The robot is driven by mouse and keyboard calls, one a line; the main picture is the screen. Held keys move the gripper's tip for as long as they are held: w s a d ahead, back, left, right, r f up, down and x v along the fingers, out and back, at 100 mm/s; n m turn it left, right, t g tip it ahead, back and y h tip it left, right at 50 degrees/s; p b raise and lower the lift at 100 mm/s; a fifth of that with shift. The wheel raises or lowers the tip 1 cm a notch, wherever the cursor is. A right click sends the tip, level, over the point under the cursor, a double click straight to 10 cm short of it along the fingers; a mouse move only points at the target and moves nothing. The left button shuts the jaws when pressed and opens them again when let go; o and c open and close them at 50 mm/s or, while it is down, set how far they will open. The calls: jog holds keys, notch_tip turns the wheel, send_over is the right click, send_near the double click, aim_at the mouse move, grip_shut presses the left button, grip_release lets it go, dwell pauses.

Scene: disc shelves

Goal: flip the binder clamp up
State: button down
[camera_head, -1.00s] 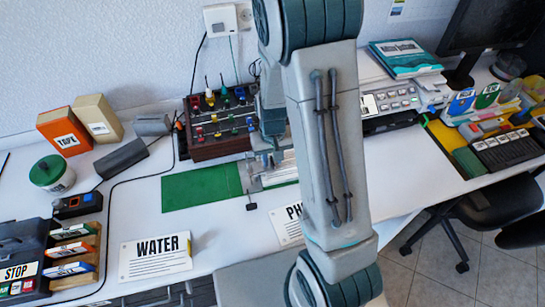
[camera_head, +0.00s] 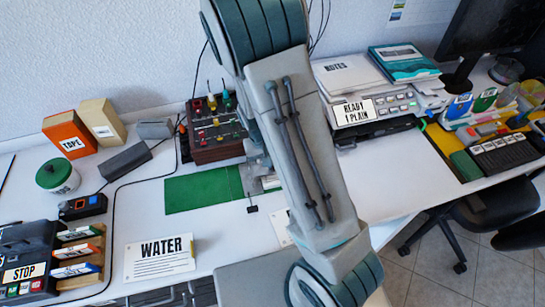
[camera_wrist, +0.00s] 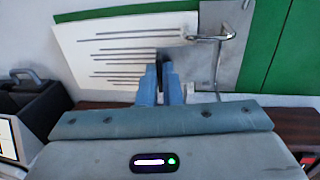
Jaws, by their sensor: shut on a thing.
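The green board (camera_head: 204,188) lies flat on the white desk, with a grey metal plate at its right side, mostly hidden by my arm in the head view. In the wrist view the board (camera_wrist: 270,50) is at the right, beside the metal plate (camera_wrist: 232,75) and a lined white sheet (camera_wrist: 95,50). A bent metal wire, seemingly the binder clamp (camera_wrist: 215,37), lies across the plate and the sheet's edge. My gripper (camera_wrist: 163,70) is over the sheet, left of the wire, with its blue fingers close together on a small dark thing. I cannot tell whether this belongs to the clamp.
A control box with coloured knobs (camera_head: 215,125) stands behind the board. A WATER card (camera_head: 160,257) lies in front of it. A printer (camera_head: 370,100) stands at the back right. A black cable (camera_head: 120,190) runs left of the board.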

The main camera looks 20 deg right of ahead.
aim_at(260, 170)
jog(key=shift+a+r+h+p, duration=0.4)
jog(key=shift+h+p, duration=0.2)
jog(key=shift+h, duration=0.25)
jog(key=shift+a+r+h+p, duration=0.3)
jog(key=shift+a+h+p, duration=0.2)
jog(key=shift+h, duration=0.35)
jog(key=h, duration=0.1)
jog(key=a+h, duration=0.1)
jog(key=h, duration=0.1)
jog(key=shift+a+r+p, duration=0.25)
jog(key=shift+p, duration=0.05)
jog(key=a+h, duration=0.1)
jog(key=a+h+b, duration=0.1)
jog(key=h, duration=0.1)
jog(key=shift+w+h, duration=0.1)
jog(key=shift+h, duration=0.2)
jog(key=shift+a+f+g+h+b, duration=0.15)
jog(key=shift+a+h+b, duration=0.45)
jog(key=shift+h, duration=0.4)
jog(key=shift+a+g+h+b, duration=0.15)
jog(key=shift+a+h+b, duration=0.35)
jog(key=shift+h, duration=0.5)
jog(key=c, duration=1.6)
grip_release()
jog(key=shift+a, duration=0.1)
